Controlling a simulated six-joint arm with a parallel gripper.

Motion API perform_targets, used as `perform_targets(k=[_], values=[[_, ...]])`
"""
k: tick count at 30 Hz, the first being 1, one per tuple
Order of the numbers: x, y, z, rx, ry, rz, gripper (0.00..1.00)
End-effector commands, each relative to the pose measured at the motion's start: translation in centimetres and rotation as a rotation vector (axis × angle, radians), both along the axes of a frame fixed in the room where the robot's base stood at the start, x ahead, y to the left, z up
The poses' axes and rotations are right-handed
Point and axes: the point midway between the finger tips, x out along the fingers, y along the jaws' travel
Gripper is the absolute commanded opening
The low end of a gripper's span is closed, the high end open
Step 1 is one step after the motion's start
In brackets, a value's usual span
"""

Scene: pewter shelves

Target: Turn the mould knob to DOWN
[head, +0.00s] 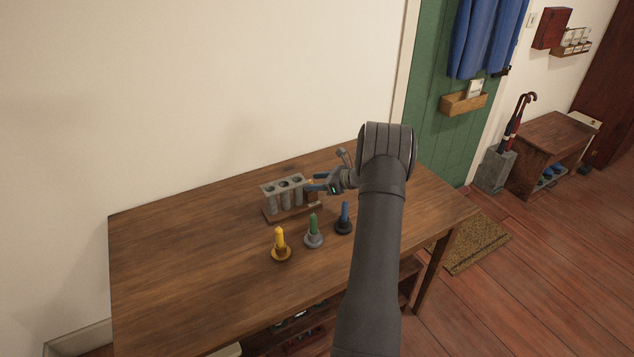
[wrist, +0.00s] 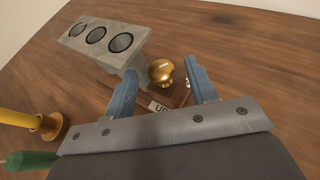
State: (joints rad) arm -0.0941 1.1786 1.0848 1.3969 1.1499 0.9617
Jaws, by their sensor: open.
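The grey mould (head: 283,190) is a block with three round holes on a wooden base on the table; it also shows in the wrist view (wrist: 107,33). The brass mould knob (wrist: 161,72) sits on the base at the block's right end. A pale label by the knob (wrist: 160,107) seems to read UP, partly cut off by my gripper. My gripper (head: 315,182) is open at the mould's right end. In the wrist view its blue fingers stand on either side of the knob, with gaps showing. I cannot tell which way the knob is turned.
A yellow candle (head: 280,240), a green candle (head: 314,228) and a blue candle (head: 345,215) stand in holders in front of the mould. The wooden table (head: 170,270) is bare to the left. A wall rises behind it.

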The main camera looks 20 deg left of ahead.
Motion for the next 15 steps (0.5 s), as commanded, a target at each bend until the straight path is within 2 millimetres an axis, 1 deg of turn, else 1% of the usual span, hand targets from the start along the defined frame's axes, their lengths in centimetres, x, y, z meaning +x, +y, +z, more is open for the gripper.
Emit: perform_targets(k=[6,8,9,13,15], values=[[0.0,0.03,-0.01,0.0,0.0,0.0,0.52],[0.0,0.01,-0.02,0.0,0.0,0.0,0.4],[0.0,0.02,-0.01,0.0,0.0,0.0,0.32],[-0.01,0.01,-0.01,0.0,0.0,0.0,0.07],[0.0,0.01,-0.01,0.0,0.0,0.001,0.07]])
